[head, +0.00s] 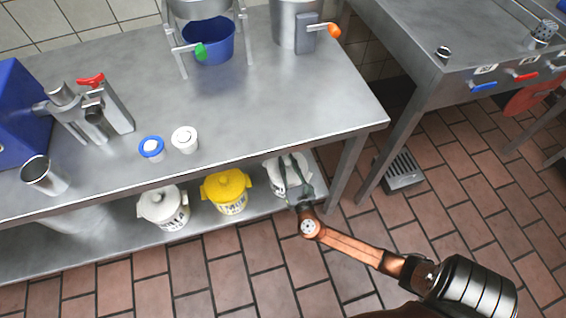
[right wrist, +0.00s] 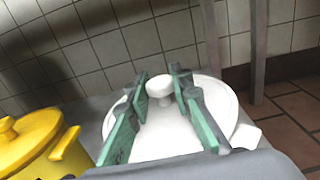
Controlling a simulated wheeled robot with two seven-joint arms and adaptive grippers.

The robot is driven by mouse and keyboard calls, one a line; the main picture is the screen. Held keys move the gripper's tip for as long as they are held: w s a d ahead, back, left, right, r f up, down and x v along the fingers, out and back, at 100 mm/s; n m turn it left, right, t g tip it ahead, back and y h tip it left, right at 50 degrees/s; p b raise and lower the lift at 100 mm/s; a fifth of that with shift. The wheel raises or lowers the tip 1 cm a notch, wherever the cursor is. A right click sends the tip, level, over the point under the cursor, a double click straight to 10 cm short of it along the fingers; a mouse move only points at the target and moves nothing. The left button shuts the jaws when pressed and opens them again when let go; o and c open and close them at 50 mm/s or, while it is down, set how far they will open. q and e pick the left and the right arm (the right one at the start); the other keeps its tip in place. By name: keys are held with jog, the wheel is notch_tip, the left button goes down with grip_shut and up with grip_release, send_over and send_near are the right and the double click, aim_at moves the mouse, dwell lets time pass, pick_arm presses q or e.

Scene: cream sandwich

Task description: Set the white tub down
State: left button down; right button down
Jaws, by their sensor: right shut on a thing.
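The white tub (head: 277,181) is at the right end of the lower shelf, under the steel table. My right gripper (head: 289,162) reaches it from the front right and is shut on it. In the right wrist view the green-padded fingers of my right gripper (right wrist: 160,82) lie on either side of the round knob, over the tub's white lid (right wrist: 170,132). The tub looks about upright. I cannot tell whether its base touches the shelf. My left gripper is not in view.
A yellow tub (head: 226,192) stands just left of the white tub, and another white tub (head: 162,207) farther left. The lower shelf (head: 110,240) lies below the table top (head: 290,105). A table leg (head: 346,170) is close on the right.

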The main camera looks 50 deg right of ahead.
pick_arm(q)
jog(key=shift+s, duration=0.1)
pick_arm(e)
jog(key=shift+r, duration=0.1)
jog(key=c, duration=2.1)
grip_release()
jog(key=o, duration=0.4)
jog(key=shift+f, duration=0.2)
jog(key=shift+r, duration=0.1)
